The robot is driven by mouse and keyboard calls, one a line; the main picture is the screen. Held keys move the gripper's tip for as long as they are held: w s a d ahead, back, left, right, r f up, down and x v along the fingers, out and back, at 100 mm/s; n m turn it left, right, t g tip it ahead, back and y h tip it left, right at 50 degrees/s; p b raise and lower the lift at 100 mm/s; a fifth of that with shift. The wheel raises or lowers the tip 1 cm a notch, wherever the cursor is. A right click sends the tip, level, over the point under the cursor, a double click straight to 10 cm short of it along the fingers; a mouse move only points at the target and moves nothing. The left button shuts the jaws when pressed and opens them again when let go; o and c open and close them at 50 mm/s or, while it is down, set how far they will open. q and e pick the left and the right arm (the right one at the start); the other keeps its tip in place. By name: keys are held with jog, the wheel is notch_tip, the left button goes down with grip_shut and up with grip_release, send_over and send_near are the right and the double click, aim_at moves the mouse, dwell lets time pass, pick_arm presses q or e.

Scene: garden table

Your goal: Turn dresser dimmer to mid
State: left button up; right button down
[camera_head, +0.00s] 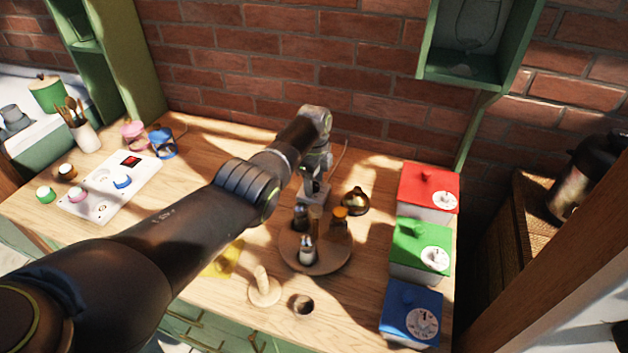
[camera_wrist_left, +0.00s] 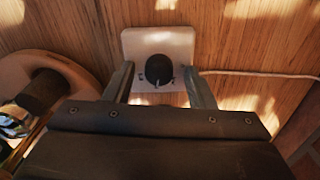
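The dimmer (camera_wrist_left: 158,70) is a white plate with a round black knob, lying on the wooden table top. A white cord runs from it to the right in the left wrist view. My left gripper (camera_wrist_left: 160,82) is open, with one finger on each side of the knob and a gap between each finger and the knob. In the head view my left gripper (camera_head: 315,186) points down at the table, behind the round tray, and largely hides the dimmer. I cannot tell the knob's exact setting. My right gripper is not in view.
A round wooden tray (camera_head: 318,268) with small bottles stands close to my left gripper. A brown-gold pot (camera_head: 355,201) is just to its right. Red (camera_head: 428,186), green (camera_head: 420,246) and blue (camera_head: 410,312) boxes line the right edge. A brick wall stands behind.

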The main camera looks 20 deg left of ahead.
aim_at(314, 185)
pick_arm(q)
jog(key=shift+r, duration=0.5)
notch_tip(314, 185, up, 16)
jog(key=shift+r+b, duration=0.2)
jog(key=shift+b, duration=0.2)
